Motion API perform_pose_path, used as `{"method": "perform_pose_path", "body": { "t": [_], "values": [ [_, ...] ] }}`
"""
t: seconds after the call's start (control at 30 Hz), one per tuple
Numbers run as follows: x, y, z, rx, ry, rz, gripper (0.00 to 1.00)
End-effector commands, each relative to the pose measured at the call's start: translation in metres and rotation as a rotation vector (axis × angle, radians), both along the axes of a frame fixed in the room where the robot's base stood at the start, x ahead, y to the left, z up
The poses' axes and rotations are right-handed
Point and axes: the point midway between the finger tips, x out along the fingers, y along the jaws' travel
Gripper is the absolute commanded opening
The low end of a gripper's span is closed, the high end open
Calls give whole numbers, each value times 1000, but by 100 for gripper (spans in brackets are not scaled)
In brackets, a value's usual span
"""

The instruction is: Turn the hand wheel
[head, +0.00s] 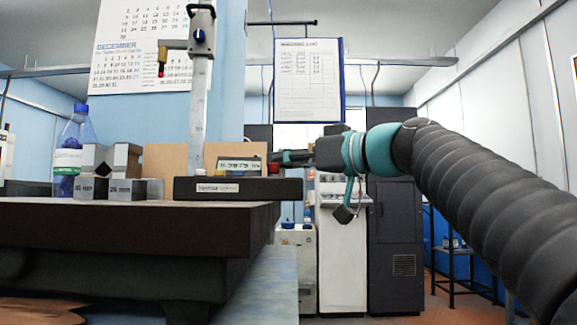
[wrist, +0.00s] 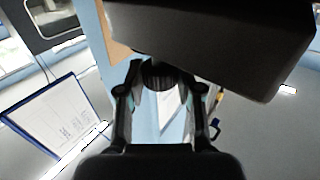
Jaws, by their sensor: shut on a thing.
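The hand wheel (wrist: 158,76) is a dark, ribbed round knob, seen in the wrist view between my two fingers at the edge of a dark block. My gripper (wrist: 158,92) is shut on it, one finger on each side. In the head view my gripper (head: 283,158) reaches in from the right to the right end of the height gauge's dark base (head: 228,189). The wheel cannot be made out there.
The gauge stands on a dark surface plate (head: 120,226). Metal blocks (head: 125,189) and a blue-capped bottle (head: 74,150) stand at its left. A clipboard (head: 308,80) hangs behind. Grey cabinets (head: 395,245) stand beyond the plate's right edge.

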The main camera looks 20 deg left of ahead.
Motion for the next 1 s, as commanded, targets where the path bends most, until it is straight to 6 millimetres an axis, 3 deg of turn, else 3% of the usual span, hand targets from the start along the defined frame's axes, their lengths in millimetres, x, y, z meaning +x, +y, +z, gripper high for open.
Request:
{"method": "perform_pose_path", "body": {
  "t": [0.5,1.0],
  "values": [
    [-5,3,3,2,-3,-302,0],
    [-5,3,2,2,-2,-418,0]
  ]
}}
